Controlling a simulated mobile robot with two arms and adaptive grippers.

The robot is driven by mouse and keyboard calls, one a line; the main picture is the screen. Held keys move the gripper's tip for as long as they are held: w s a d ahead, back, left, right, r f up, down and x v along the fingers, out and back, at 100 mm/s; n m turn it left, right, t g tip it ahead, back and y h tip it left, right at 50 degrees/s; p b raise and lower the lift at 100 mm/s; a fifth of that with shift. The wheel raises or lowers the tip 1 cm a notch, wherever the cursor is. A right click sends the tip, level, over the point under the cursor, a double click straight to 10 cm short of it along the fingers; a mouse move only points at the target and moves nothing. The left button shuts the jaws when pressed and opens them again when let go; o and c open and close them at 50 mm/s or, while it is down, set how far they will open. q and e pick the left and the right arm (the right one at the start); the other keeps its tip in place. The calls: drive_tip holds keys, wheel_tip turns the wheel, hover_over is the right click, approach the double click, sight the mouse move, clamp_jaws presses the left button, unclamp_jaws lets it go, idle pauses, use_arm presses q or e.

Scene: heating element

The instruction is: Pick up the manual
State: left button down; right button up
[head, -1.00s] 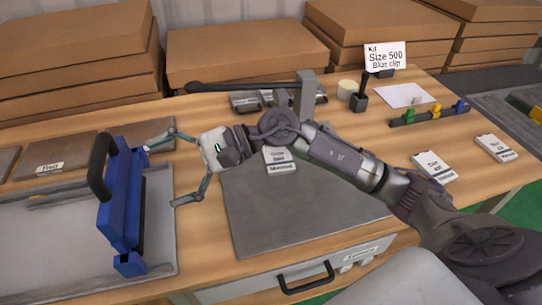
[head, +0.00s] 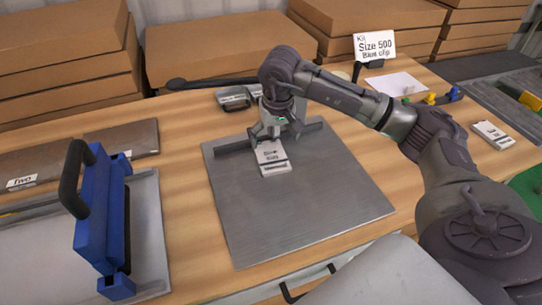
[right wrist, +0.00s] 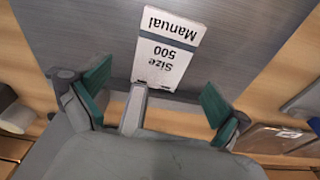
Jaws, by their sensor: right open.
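The manual (head: 271,158) is a small white booklet with a dark band, lying on the grey metal plate (head: 310,205) near its back edge. In the right wrist view the manual (right wrist: 166,45) reads "Size 500 Manual" upside down. My right gripper (head: 273,138) points down just above the manual's back end. In the right wrist view its two green-padded fingers (right wrist: 155,92) are spread wide, with the manual's near end between and beyond them. Nothing is held. My left gripper is out of view.
A blue clamp-like tool with a black handle (head: 100,215) stands at left. Another white booklet (head: 492,135) lies at right. The plate's front is clear.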

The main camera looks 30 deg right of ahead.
sight(271, 155)
drive_tip(key=shift+w+f+p, duration=0.15)
drive_tip(key=shift+w+f, duration=0.1)
drive_tip(key=shift+f, duration=0.8)
drive_tip(key=shift+w+f+p, duration=0.1)
drive_tip(key=shift+w+f, duration=0.1)
drive_tip(key=shift+f, duration=0.8)
drive_tip(key=shift+w+f+p, duration=0.15)
drive_tip(key=shift+w+f, duration=0.1)
drive_tip(key=shift+f, duration=0.8)
drive_tip(key=shift+c, duration=0.3)
drive_tip(key=c, duration=1.1)
drive_tip(key=shift+r, duration=0.1)
